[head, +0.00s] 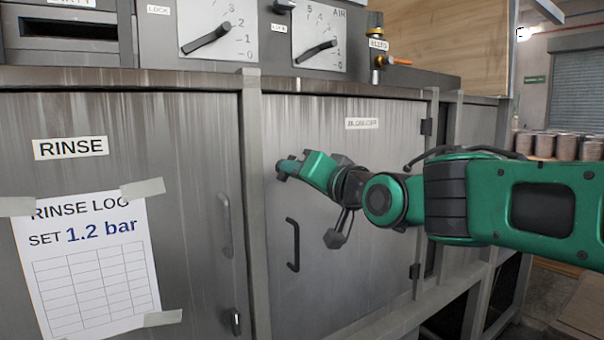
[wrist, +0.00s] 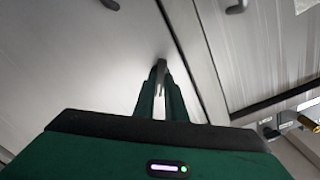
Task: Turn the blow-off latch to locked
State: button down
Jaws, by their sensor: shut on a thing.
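The blow-off door (head: 340,240) is a shut grey metal panel with a white label. My gripper (head: 285,168) is at the door's upper left edge, above its black pull handle (head: 293,245). In the wrist view my gripper (wrist: 161,85) has its two green fingers closed around a small grey latch (wrist: 162,65) near the door seam. The fingers hide most of the latch, and I cannot tell whether it stands locked or unlocked.
The rinse door (head: 150,135) with a taped paper log (head: 90,265) is to the left. Above are two dial panels (head: 218,28) (head: 320,35) with black levers and a brass valve (head: 377,55). Metal canisters (head: 545,145) stand at the far right.

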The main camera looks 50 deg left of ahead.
jog(key=shift+w+f+n, duration=0.1)
jog(key=shift+f+n, duration=0.05)
jog(key=shift+n, duration=1.6)
jog(key=shift+w+f+n, duration=0.1)
jog(key=shift+f+n, duration=0.05)
jog(key=shift+n, duration=1.6)
jog(key=c, duration=1.8)
grip_release()
jog(key=d, duration=1.1)
jog(key=shift+s, duration=0.45)
jog(key=shift+a+r, duration=0.1)
